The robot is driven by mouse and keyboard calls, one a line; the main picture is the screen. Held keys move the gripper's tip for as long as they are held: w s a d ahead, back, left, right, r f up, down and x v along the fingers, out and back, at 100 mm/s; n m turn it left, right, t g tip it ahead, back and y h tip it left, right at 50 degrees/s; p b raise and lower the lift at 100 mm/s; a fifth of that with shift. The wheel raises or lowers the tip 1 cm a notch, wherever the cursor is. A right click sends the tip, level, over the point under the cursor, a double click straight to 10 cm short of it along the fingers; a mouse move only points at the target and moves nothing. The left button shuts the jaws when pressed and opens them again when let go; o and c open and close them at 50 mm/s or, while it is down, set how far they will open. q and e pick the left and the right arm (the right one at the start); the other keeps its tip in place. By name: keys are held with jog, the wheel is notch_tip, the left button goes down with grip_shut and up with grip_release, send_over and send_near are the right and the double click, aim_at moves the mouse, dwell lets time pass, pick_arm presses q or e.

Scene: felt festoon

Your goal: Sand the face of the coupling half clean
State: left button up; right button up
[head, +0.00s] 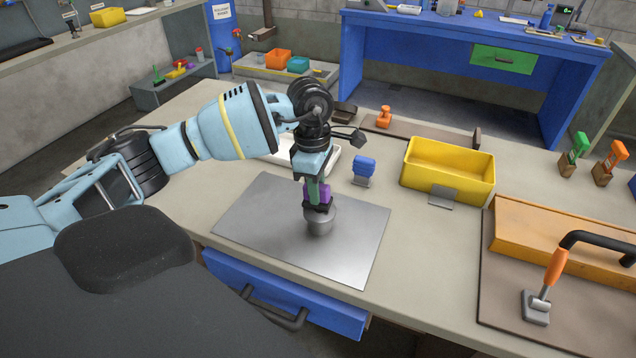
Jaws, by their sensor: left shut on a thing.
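The coupling half (320,219), a short grey metal cylinder, stands upright on the grey metal plate (264,222) at the front of the bench. My left gripper (316,197) points down directly over it and is shut on a small purple block (325,192). The block's lower side is at the top of the coupling half; I cannot tell whether they touch. The upper face of the coupling half is mostly hidden by the block and fingers. My right gripper is out of view.
A yellow bin (450,168) and a blue-topped item (364,166) stand right of the plate. A white tray (331,160) is partly behind my left gripper. An orange-handled tool (553,270) stands on a brown board (510,300) at right. The plate's left part is clear.

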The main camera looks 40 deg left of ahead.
pick_arm(q)
jog(key=shift+s+d, duration=0.1)
jog(key=shift+s, duration=0.5)
jog(key=shift+f, duration=0.1)
jog(key=shift+w, duration=0.6)
jog(key=shift+w+b, duration=0.35)
jog(key=shift+w, duration=0.3)
jog(key=shift+s, duration=0.1)
jog(key=shift+s, duration=0.35)
jog(key=shift+s+p, duration=0.15)
jog(key=shift+p, duration=0.15)
